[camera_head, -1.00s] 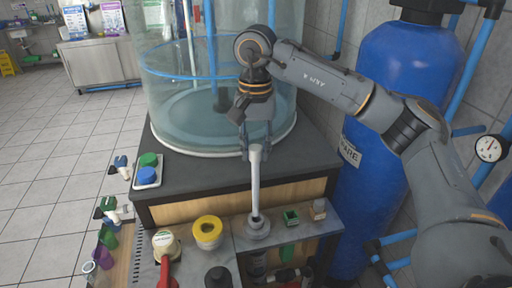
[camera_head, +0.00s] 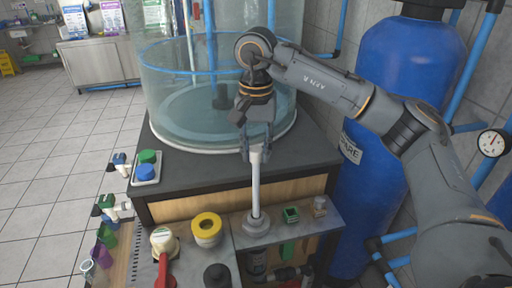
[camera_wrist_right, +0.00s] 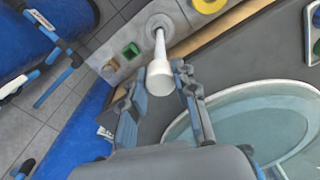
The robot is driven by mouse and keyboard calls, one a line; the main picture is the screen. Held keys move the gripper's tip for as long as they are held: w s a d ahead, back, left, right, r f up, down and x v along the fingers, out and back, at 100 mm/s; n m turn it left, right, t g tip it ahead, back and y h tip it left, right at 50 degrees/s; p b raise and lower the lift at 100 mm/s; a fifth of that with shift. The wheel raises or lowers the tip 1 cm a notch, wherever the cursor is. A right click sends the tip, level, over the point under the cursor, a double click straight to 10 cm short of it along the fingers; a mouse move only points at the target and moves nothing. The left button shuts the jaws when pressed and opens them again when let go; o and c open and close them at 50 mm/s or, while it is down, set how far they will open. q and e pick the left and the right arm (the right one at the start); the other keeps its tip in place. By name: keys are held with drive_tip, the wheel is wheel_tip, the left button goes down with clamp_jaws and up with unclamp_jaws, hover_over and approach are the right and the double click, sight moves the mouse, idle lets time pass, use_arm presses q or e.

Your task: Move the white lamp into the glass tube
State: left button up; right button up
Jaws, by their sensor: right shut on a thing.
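The white lamp (camera_head: 256,185) is a slim upright rod with a wider white cap. My right gripper (camera_head: 256,157) is shut on its upper end. In the right wrist view the white cap (camera_wrist_right: 160,77) shows by the fingertips of the right gripper (camera_wrist_right: 157,78). The lamp's lower end meets a round grey fitting (camera_head: 257,226) on the front ledge. How deep it sits there is hidden. I cannot make out a separate glass tube around the lamp. My left gripper is not in view.
A large clear glass tank (camera_head: 165,100) stands behind on the dark counter (camera_head: 200,170). A blue pressure tank (camera_head: 390,100) stands at the right.

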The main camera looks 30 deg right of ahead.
drive_tip(key=shift+f+b, duration=0.65)
drive_tip(key=shift+f, duration=0.6)
drive_tip(key=shift+f, duration=0.1)
drive_tip(key=b, duration=0.5)
hover_over(256, 207)
drive_tip(key=shift+w+d+f, duration=0.1)
drive_tip(key=shift+w+f, duration=0.1)
drive_tip(key=shift+f, duration=1.5)
drive_tip(key=shift+w+d+f, duration=0.1)
drive_tip(key=shift+w+f, duration=0.1)
drive_tip(key=shift+f, duration=1.5)
drive_tip(key=shift+f+b, duration=2.75)
drive_tip(key=shift+f, duration=0.8)
drive_tip(key=shift+f+b, duration=1)
drive_tip(key=shift+f, duration=0.3)
drive_tip(key=o, duration=1.3)
drive_tip(key=shift+r, duration=0.1)
